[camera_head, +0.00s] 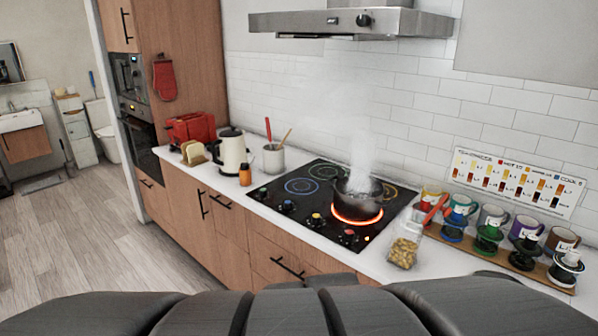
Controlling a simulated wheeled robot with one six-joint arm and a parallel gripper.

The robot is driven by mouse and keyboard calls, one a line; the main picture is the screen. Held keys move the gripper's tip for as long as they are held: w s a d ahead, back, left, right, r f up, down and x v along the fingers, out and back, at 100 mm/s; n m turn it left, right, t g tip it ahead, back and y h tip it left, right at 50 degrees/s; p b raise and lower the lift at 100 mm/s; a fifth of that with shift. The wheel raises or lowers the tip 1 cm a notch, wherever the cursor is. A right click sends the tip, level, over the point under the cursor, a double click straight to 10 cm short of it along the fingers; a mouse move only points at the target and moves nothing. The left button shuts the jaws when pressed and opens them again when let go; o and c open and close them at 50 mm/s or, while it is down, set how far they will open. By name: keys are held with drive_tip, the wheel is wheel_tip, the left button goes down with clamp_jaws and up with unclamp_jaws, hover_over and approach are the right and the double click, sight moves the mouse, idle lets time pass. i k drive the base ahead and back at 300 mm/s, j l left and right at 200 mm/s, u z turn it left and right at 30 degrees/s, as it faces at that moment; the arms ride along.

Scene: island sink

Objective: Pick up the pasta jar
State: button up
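The pasta jar (404,251) is a small clear container with yellow pasta inside. It stands on the white counter (440,262) just right of the black cooktop (282,190), near the counter's front edge. Nothing is seen touching it from my side. Dark grey parts of my own body fill the bottom of the view. I cannot make out my gripper's fingers among them.
A steaming pot (358,197) sits on a glowing red burner, left of the jar. Several coloured mugs (461,207) and drippers stand on a wooden board to the right. A red-handled item (435,209) is close behind the jar. A range hood (350,22) hangs above.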

sight(409, 230)
drive_tip(key=z, duration=1.05)
